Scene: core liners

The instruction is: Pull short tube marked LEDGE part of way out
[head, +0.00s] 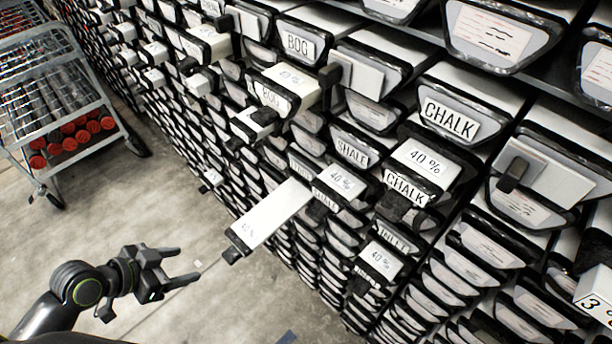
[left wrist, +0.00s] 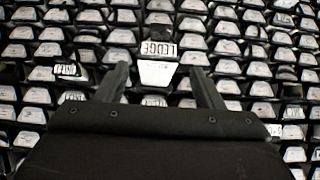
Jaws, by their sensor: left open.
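The tube marked LEDGE (left wrist: 159,49) shows in the left wrist view, its label upside down in the picture. A bright white face with small marks lies right below the label, between the finger ends in the picture. My left gripper (head: 188,264) is open and empty, in front of the rack at the lower left; its two fingers also show in the left wrist view (left wrist: 159,68). In the head view I cannot read LEDGE on any tube. A long white tube (head: 270,215) with a black end sticks far out of the rack near my gripper. My right gripper is not in view.
The rack holds many tubes with black-rimmed ends. Several stick out, such as the CHALK tube (head: 427,160) and the BOG tube (head: 288,82). A wire cart (head: 62,128) with red-ended tubes stands at the left. The concrete floor (head: 140,205) between cart and rack is clear.

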